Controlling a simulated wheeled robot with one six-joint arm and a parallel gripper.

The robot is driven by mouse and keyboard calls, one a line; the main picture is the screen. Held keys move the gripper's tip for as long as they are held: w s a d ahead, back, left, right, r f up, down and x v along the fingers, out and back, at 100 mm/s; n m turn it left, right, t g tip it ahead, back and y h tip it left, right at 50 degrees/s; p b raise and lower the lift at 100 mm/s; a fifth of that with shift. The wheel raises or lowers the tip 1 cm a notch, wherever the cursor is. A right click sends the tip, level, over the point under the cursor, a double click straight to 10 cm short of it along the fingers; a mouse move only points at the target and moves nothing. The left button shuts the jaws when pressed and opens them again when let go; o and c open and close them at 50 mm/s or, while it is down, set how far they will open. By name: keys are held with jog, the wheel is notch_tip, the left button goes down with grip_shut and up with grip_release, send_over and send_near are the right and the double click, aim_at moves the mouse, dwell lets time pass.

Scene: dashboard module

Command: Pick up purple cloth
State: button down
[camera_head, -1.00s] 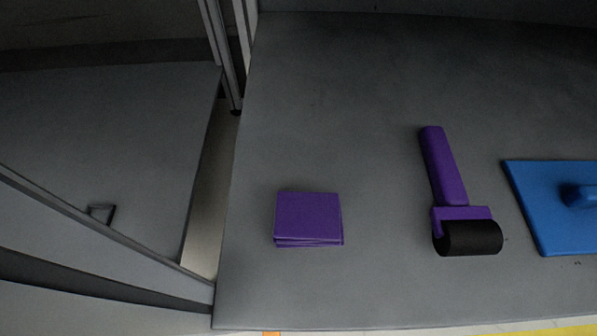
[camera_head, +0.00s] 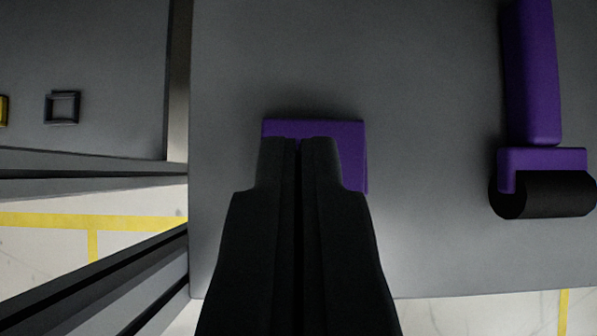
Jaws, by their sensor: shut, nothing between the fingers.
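The purple cloth (camera_head: 345,133) is a folded square lying on the grey table top, near the middle of the view. My gripper (camera_head: 299,146) is black, shut and empty. It comes up from the bottom of the picture, and its fingertips are over the cloth. The gripper hides the cloth's lower middle part; its top edge and right side show. I cannot tell whether the fingertips touch the cloth.
A roller with a purple handle (camera_head: 532,75) and a black drum (camera_head: 545,195) lies to the right on the grey table (camera_head: 430,240). The table between cloth and roller is clear. The table ends at left and at the bottom, with pale, yellow-lined floor (camera_head: 120,200) beyond.

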aim_at(298, 118)
jog(key=shift+x, duration=3.4)
jog(key=shift+s, duration=0.1)
